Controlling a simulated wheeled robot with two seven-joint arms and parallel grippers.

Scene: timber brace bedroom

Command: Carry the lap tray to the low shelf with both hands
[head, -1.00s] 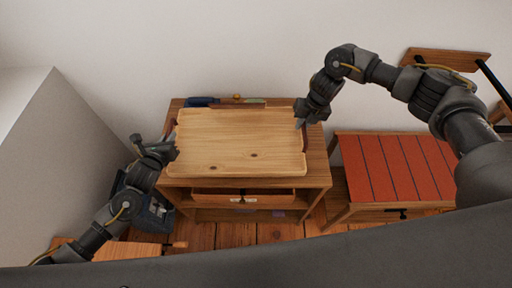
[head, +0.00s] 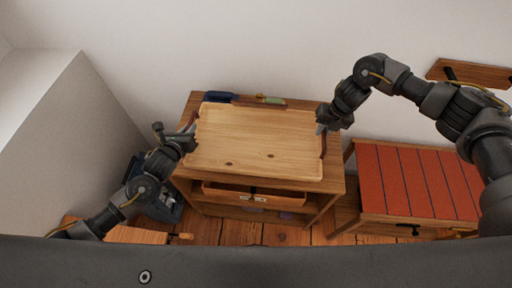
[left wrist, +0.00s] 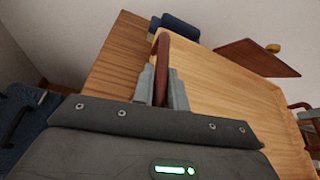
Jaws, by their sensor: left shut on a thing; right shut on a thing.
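The lap tray (head: 255,143) is a pale wooden tray with a low rim and reddish-brown end handles. In the head view it lies level over the top of a wooden cabinet (head: 332,183); I cannot tell whether it touches it. My left gripper (head: 190,138) is shut on the left handle, which shows between its fingers in the left wrist view (left wrist: 161,85). My right gripper (head: 321,128) is shut at the right handle (head: 323,145). The cabinet has a lower shelf, partly hidden under the drawer; I cannot tell whether this is the low shelf.
A drawer (head: 253,195) stands partly open below the tray. A dark blue item (head: 217,97) and a brown board (head: 259,101) lie behind the tray. A red-topped bench (head: 415,182) stands to the right. White walls close in behind and at the left.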

